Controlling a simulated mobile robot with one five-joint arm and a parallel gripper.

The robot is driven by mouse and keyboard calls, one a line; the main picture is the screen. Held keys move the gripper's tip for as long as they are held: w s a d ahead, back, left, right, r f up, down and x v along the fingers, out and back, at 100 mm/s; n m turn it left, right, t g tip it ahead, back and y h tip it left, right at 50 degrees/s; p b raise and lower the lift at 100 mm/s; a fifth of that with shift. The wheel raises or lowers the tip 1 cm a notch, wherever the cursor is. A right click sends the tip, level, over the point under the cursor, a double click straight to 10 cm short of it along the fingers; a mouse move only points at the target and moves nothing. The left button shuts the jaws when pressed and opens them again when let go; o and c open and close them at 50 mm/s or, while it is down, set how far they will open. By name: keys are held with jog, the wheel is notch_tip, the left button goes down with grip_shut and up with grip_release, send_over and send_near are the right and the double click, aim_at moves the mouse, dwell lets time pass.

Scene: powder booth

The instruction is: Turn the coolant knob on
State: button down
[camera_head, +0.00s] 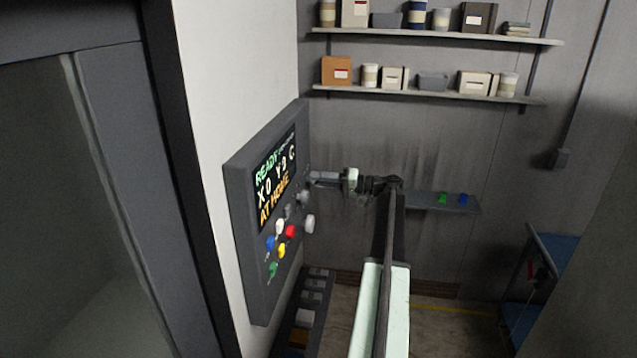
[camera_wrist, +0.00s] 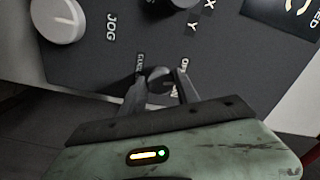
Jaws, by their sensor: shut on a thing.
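A small dark round knob (camera_wrist: 159,79) sits on the grey control panel (camera_wrist: 105,70) in the wrist view. In the head view my gripper (camera_head: 322,179) reaches the right edge of the control panel (camera_head: 240,215). The gripped knob is not clear there. I cannot tell the knob's pointer direction.
A large pale JOG knob (camera_wrist: 60,18) is close by on the panel. A screen (camera_head: 275,180) reading "READY" and "AT HOME" is above several coloured buttons (camera_head: 278,227). Two shelves (camera_head: 430,95) with boxes and cans hang on the back wall. A small ledge (camera_head: 455,208) is behind my arm.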

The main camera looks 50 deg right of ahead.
jog(key=shift+m, duration=4.9)
jog(key=c, duration=0.9)
grip_release()
jog(key=shift+s+d, duration=0.1)
jog(key=v, duration=0.7)
jog(key=shift+s, duration=0.35)
